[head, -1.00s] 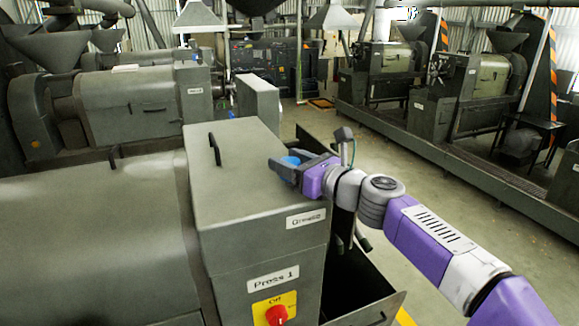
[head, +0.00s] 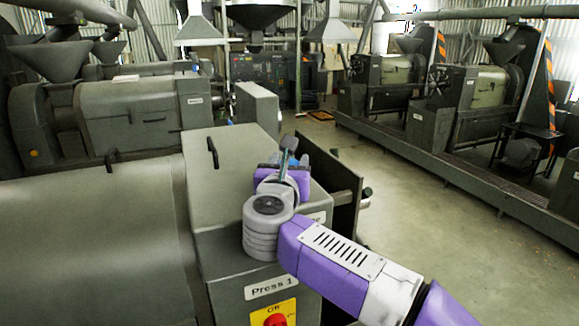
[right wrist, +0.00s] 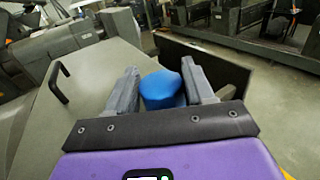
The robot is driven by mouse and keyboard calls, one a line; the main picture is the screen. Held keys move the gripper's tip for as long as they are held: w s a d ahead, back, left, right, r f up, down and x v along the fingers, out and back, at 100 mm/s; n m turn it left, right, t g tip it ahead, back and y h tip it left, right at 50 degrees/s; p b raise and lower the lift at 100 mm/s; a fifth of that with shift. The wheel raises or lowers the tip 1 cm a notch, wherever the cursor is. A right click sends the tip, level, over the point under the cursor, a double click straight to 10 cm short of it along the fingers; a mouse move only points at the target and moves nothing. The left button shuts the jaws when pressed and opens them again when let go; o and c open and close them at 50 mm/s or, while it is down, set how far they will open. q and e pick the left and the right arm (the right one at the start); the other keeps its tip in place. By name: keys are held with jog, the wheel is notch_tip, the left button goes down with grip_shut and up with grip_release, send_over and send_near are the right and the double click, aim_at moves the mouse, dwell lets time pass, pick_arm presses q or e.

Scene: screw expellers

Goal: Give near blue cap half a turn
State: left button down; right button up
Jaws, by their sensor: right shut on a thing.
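The near blue cap (right wrist: 160,89) sits on top of the grey housing (right wrist: 95,80) of Press 1, near its right edge. My right gripper (right wrist: 158,80) has its two grey fingers on either side of the cap and is shut on it. In the head view the right gripper (head: 286,158) is over the same corner of the housing (head: 238,150), and my wrist and the gripper hide most of the cap. My left gripper is in neither view.
A black handle (head: 212,151) stands up from the housing top. A red Off switch (head: 276,320) is on its front, below the Press 1 label (head: 271,288). A dark open panel (head: 335,190) is at the right. Other presses stand behind; the floor (head: 420,200) at right is clear.

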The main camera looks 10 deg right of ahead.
jog(key=m+g+h, duration=0.1)
jog(key=m+h, duration=0.1)
jog(key=h, duration=0.1)
jog(key=shift+a, duration=0.15)
jog(key=shift+r+m+g+h+p, duration=0.1)
jog(key=shift+m+g+h+p, duration=0.3)
jog(key=shift+m+g+h, duration=0.6)
jog(key=shift+m+g+h+p, duration=1.45)
jog(key=shift+m+g+h, duration=0.75)
jog(key=shift+g+h, duration=0.35)
jog(key=shift+d+g, duration=0.2)
jog(key=shift+g, duration=0.05)
jog(key=o, duration=0.9)
jog(key=shift+o, duration=0.2)
